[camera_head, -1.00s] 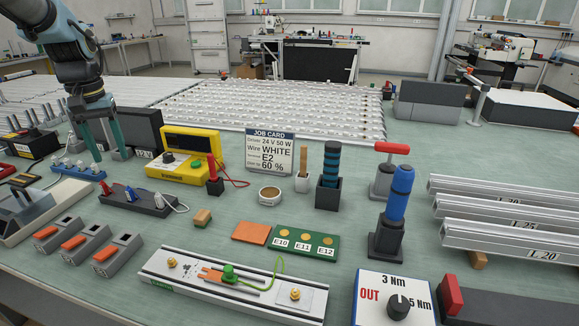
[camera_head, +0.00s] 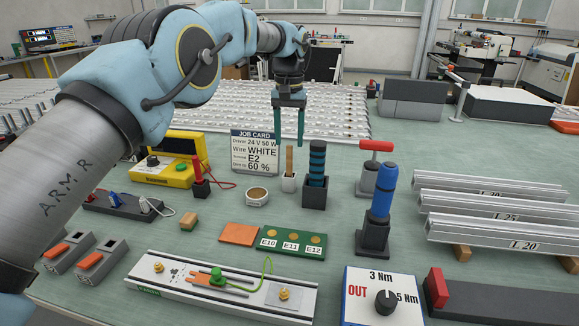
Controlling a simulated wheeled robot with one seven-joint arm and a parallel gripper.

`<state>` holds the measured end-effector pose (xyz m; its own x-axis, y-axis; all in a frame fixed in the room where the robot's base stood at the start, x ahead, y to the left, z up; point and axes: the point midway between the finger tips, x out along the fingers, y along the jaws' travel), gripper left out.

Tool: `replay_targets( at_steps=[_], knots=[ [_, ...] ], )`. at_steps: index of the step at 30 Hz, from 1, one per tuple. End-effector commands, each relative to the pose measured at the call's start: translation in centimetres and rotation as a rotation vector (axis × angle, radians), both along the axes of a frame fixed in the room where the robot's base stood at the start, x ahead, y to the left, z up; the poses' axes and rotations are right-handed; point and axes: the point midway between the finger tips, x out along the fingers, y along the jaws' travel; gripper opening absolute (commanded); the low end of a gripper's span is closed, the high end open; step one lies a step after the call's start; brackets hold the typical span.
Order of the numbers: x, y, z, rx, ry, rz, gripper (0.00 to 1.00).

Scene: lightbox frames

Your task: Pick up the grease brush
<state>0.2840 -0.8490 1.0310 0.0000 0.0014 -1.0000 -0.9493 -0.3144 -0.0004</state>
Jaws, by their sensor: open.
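The grease brush (camera_head: 289,158) appears to be the thin wooden handle standing upright in a small pale cup (camera_head: 289,183), in the middle of the bench; its lower end is hidden in the cup. A round tin (camera_head: 257,196) with tan contents sits just to its left and nearer. My gripper (camera_head: 288,142) points down with its two teal fingers apart and nothing between them. In the picture its fingertips lie on either side of the handle's top, about level with it. I cannot tell whether they are directly above the handle or farther back.
A dark stand with a black-and-blue cylinder (camera_head: 317,160) is close on the brush's right. The job card (camera_head: 255,150) stands close on its left. A red-handled tool (camera_head: 375,147) and a blue-handled tool (camera_head: 384,190) stand farther right. My arm crosses the left side.

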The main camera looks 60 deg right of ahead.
Motion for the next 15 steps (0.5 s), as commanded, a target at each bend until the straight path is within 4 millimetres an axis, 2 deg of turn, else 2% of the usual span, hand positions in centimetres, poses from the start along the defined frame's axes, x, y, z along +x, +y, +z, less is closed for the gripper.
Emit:
replay_targets(
  at_steps=[3, 8, 15],
  knots=[
    [0.0, 0.0, -1.3, 0.002, 0.001, 0.0, 0.57],
    [0.0, 0.0, -2.2, 0.002, 0.001, 0.001, 0.57],
    [0.0, -0.1, -5.5, 0.002, 0.001, 0.001, 0.57]
  ],
)
